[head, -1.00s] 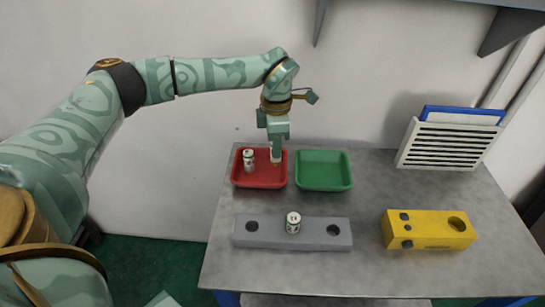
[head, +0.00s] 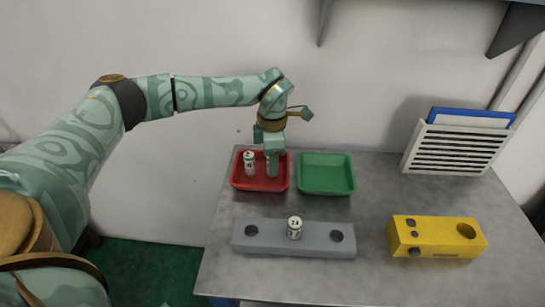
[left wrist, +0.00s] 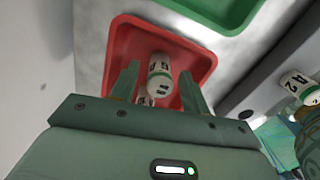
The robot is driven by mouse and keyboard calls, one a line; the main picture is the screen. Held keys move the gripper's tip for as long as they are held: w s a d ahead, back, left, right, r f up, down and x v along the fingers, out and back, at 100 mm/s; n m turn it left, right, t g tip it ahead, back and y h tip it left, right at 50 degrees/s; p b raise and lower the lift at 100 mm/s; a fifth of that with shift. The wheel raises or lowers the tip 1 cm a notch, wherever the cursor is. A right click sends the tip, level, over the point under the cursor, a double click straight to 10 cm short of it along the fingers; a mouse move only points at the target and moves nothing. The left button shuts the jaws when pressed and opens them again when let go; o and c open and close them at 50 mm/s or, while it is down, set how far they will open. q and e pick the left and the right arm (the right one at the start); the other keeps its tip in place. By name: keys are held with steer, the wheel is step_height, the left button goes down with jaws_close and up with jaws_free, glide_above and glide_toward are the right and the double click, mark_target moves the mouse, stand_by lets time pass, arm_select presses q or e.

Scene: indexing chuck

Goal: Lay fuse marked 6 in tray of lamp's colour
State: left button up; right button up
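My left gripper (head: 272,165) points down into the red tray (head: 236,181). In the left wrist view its two fingers stand apart, with visible gaps beside a white fuse with a green band (left wrist: 159,76) between them; its mark is not legible. A second fuse (head: 249,162) stands in the same tray to the gripper's left. A third fuse (head: 294,228) stands in the middle of the grey block (head: 265,236); its mark is too small to read surely. The green tray (head: 326,187) is empty. My right gripper is out of view. No lit lamp shows clearly.
A yellow box (head: 430,236) with dark knobs and a round hole stands front right. The grey block has empty holes on both sides of its fuse. A white slatted rack (head: 452,148) holding a blue panel stands at the back right. The table between trays and block is clear.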

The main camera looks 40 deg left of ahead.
arm_select(q)
step_height(320, 180, up, 12)
steer(key=p, duration=0.4)
steer(key=shift+r, duration=0.15)
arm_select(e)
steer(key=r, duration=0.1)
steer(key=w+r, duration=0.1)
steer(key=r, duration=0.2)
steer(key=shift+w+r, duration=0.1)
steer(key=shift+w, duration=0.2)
